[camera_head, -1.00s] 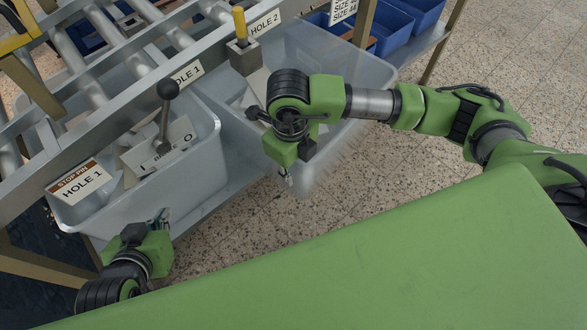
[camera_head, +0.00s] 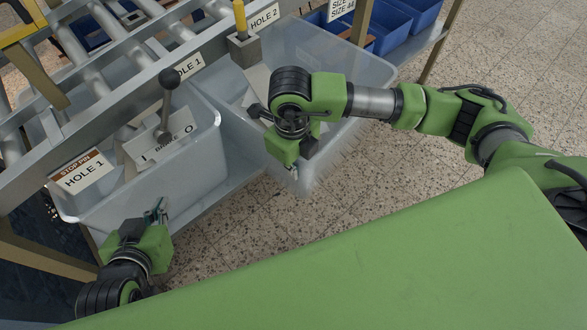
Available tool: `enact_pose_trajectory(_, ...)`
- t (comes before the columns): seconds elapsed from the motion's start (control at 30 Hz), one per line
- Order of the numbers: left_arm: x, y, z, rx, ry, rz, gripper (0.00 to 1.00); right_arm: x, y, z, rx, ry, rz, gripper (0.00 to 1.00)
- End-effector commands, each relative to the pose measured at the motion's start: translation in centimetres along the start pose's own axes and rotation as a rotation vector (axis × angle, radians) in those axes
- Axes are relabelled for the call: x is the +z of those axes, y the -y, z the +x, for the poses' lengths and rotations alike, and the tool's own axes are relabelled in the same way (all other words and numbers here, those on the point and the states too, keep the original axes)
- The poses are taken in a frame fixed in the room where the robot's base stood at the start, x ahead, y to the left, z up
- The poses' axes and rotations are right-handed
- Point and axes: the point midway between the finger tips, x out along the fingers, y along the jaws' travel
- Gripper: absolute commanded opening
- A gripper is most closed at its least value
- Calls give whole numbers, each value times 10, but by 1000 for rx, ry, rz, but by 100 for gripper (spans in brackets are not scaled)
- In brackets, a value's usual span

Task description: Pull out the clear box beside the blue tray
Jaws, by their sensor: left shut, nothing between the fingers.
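The clear box (camera_head: 345,75) beside the blue tray hangs under the roller rack and juts toward me, its near corner past the neighbouring box. My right gripper (camera_head: 292,180) is at its near end, with its fingers against or just in front of the wall. The gripper body hides the contact, and I cannot tell how far its fingers are apart. Blue trays (camera_head: 393,28) sit on the shelf to the right. My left gripper (camera_head: 158,211) is shut and empty, low in front of the left clear box.
A ball-topped lever (camera_head: 168,80) and a yellow-handled post (camera_head: 240,18) rise at the rack edge. Speckled floor (camera_head: 400,150) is open at the right.

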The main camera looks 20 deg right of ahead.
Motion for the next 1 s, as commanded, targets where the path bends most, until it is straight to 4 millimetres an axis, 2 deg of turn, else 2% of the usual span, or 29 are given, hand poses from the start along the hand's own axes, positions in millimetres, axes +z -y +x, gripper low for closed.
enact_pose_trajectory(0.33, -5, 0, 1, 1, -19, 0, 0, 1, 2, -1, 1, 0, 0, 0)
enact_pose_trajectory(0.4, -5, 0, 1, 1, -19, 0, 0, 1, 2, -1, 1, 0, 0, 20)
enact_pose_trajectory(0.43, -5, 0, 1, 1, -19, 0, 0, 1, 2, -1, 1, 0, 0, 24)
enact_pose_trajectory(0.77, -4, 0, 1, 1, -17, 0, 0, 1, 2, -2, 1, 1, 0, 24)
enact_pose_trajectory(0.87, -4, 0, 0, 1, -17, 0, 0, 2, 2, -9, 1, 2, 0, 24)
enact_pose_trajectory(1.0, -4, 0, 1, 0, -17, 0, 0, 2, 2, -33, 0, 6, -2, 24)
